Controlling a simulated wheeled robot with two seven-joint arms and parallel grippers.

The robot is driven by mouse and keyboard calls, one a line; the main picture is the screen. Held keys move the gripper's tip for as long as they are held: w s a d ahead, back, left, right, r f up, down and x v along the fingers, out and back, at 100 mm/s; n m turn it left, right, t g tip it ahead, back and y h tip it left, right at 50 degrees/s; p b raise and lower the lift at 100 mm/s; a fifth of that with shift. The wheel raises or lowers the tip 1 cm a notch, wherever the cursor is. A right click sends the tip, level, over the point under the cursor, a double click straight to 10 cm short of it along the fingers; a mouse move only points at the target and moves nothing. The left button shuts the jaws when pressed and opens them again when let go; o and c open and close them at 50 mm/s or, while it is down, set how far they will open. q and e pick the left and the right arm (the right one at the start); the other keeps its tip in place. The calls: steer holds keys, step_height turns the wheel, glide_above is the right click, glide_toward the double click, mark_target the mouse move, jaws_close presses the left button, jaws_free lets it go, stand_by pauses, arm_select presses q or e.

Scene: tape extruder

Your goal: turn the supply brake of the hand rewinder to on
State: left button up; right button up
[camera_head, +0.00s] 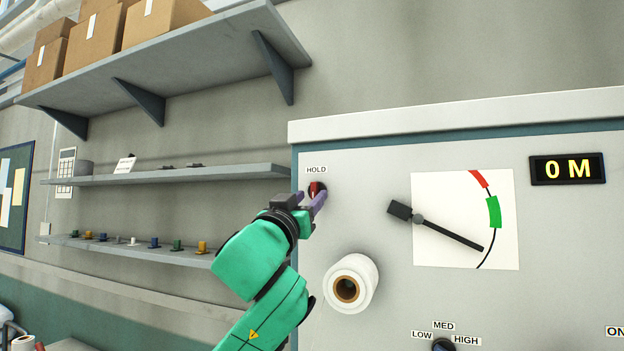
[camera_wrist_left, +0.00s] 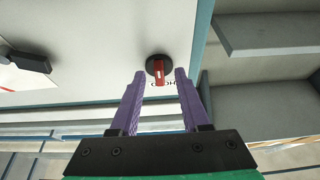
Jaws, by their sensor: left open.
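The rewinder's pale grey front panel (camera_head: 380,300) fills the right of the head view. A red-handled knob on a black round base (camera_head: 315,188) sits at its upper left under a "HOLD" label (camera_head: 316,170). It also shows in the left wrist view (camera_wrist_left: 159,70). My left gripper (camera_head: 316,203) is at this knob, its purple fingers (camera_wrist_left: 159,86) apart on either side of the red handle. I cannot tell if they touch it. An "ON" label (camera_head: 615,331) is cut off at the lower right edge. No supply brake label is readable. My right gripper is not in view.
A white roll (camera_head: 364,282) sticks out just below my gripper. A dial with a black pointer (camera_head: 450,235) and a "0 M" display (camera_head: 567,169) are to the right. A LOW/MED/HIGH knob (camera_head: 443,345) is below. Wall shelves (camera_head: 170,170) stand at the left.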

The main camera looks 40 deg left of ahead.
arm_select(q)
steer(key=shift+w+a+r, duration=0.2)
steer(key=shift+w+r, duration=0.4)
steer(key=shift+w, duration=0.05)
steer(key=shift+s+d, duration=0.15)
steer(key=shift+s, duration=0.15)
steer(key=shift+c, duration=0.3)
steer(key=shift+w, duration=0.15)
steer(key=c, duration=0.6)
jaws_close()
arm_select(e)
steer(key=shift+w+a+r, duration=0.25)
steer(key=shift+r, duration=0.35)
